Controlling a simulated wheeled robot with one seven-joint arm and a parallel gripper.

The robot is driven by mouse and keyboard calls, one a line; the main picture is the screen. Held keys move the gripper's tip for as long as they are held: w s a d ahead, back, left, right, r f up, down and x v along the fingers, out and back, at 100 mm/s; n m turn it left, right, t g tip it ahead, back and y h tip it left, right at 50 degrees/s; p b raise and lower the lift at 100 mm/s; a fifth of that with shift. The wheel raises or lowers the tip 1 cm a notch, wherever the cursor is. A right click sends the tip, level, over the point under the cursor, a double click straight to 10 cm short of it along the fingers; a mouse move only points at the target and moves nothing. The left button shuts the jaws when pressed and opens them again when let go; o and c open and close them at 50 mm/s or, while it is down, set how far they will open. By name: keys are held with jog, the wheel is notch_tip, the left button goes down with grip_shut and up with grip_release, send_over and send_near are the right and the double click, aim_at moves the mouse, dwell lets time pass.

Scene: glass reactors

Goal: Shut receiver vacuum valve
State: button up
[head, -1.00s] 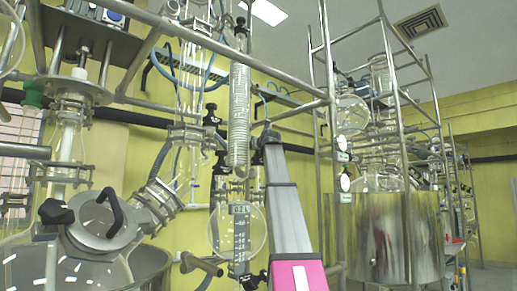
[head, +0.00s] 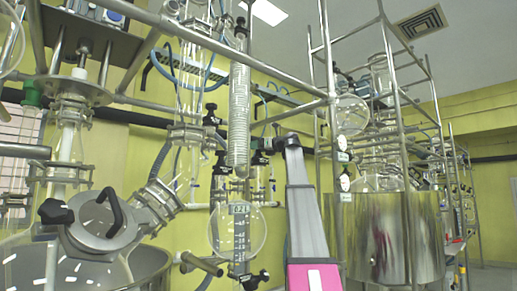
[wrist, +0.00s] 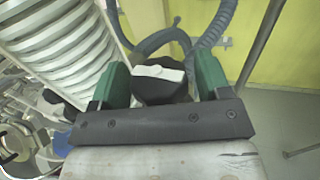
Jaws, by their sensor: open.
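In the wrist view, a black valve knob (wrist: 160,85) with a white mark on top sits between the two green fingers of my gripper (wrist: 162,64). The fingers are open, one on each side of the knob, and gaps show between them and it. I cannot tell how deep the knob lies between them. In the head view, my gripper (head: 272,144) is at the far end of my arm, beside the coiled glass condenser (head: 239,110) and above the round receiver flask (head: 237,230). The knob is hard to make out there.
In the wrist view, a ribbed white column (wrist: 65,45) stands close on the left, and a grey hose (wrist: 160,40) curves behind the knob. A steel frame post (head: 333,160) stands right of my arm. A large steel vessel (head: 385,235) is farther right.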

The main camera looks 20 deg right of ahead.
jog(key=c, duration=0.7)
jog(key=shift+s+a+f+m+t+h, duration=0.1)
jog(key=shift+m+t+h, duration=0.3)
jog(key=shift+h, duration=0.1)
jog(key=shift+s+a+f+m+t+h, duration=0.1)
jog(key=shift+m+t+h, duration=0.2)
jog(key=shift+m+h, duration=0.15)
jog(key=m+h, duration=0.2)
jog(key=h, duration=0.1)
jog(key=m+t+h, duration=0.1)
jog(key=m+h, duration=0.1)
jog(key=h, duration=0.2)
jog(key=m+t+h, duration=0.1)
jog(key=m+h, duration=0.1)
jog(key=h, duration=0.1)
jog(key=shift+w+d+r+m+h, duration=0.15)
jog(key=shift+m+h, duration=0.1)
jog(key=shift+m, duration=0.1)
jog(key=o, duration=0.7)
